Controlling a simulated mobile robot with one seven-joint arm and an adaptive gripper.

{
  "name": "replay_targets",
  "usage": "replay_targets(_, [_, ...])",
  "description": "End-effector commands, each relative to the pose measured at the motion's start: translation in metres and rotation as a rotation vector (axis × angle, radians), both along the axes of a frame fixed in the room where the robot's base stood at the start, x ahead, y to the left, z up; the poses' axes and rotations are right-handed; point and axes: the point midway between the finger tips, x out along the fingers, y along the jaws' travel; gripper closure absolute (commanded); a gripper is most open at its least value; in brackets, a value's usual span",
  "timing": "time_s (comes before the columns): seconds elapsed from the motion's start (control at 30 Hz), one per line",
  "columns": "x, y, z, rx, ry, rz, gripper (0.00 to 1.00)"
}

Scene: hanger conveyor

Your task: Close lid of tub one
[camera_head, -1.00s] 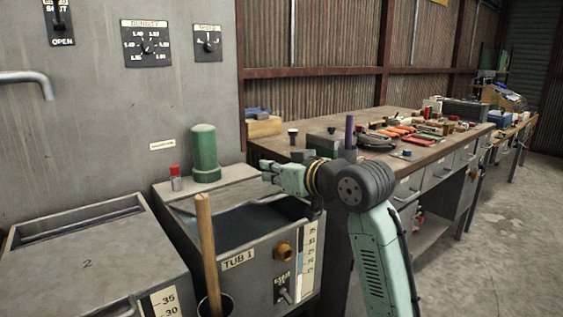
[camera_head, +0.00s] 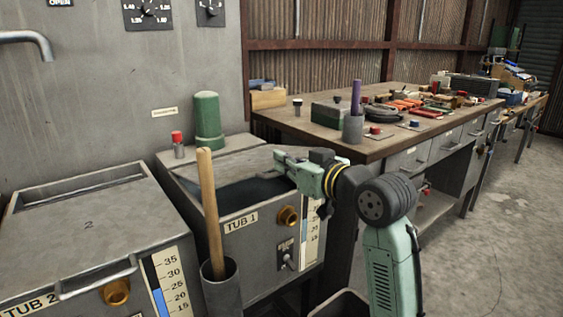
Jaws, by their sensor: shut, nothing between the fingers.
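Tub one (camera_head: 262,246), a grey metal tank labelled TUB 1, stands at the centre. Its top is partly open, with a dark opening (camera_head: 246,194) toward the front. A flat grey panel that looks like its lid (camera_head: 232,162) covers the rear part of the top. My gripper (camera_head: 280,160), pale green, is shut and empty. It is above the tub's right side, fingertips pointing left. I cannot tell whether it touches the lid. Any lid handle is hidden or not visible.
A wooden stick (camera_head: 209,205) stands in a grey holder (camera_head: 222,286) before the tub. A green cylinder (camera_head: 207,120) and a red-capped bottle (camera_head: 178,144) stand behind. Tub two (camera_head: 60,245) is at left. A cluttered workbench (camera_head: 300,116) is at right.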

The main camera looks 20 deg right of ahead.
Motion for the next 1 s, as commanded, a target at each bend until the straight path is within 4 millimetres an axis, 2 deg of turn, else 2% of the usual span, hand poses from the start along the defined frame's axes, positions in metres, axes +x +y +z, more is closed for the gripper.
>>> replay_targets(0.03, [-0.002,0.0,-0.019,0.009,-0.021,0.002,1.0])
replay_targets(0.5, [-0.015,-0.005,-0.086,0.076,-0.204,0.001,1.0])
replay_targets(0.7, [-0.018,-0.006,-0.096,0.089,-0.247,-0.002,1.0])
replay_targets(1.0, [-0.017,-0.007,-0.098,0.09,-0.245,-0.001,1.0])
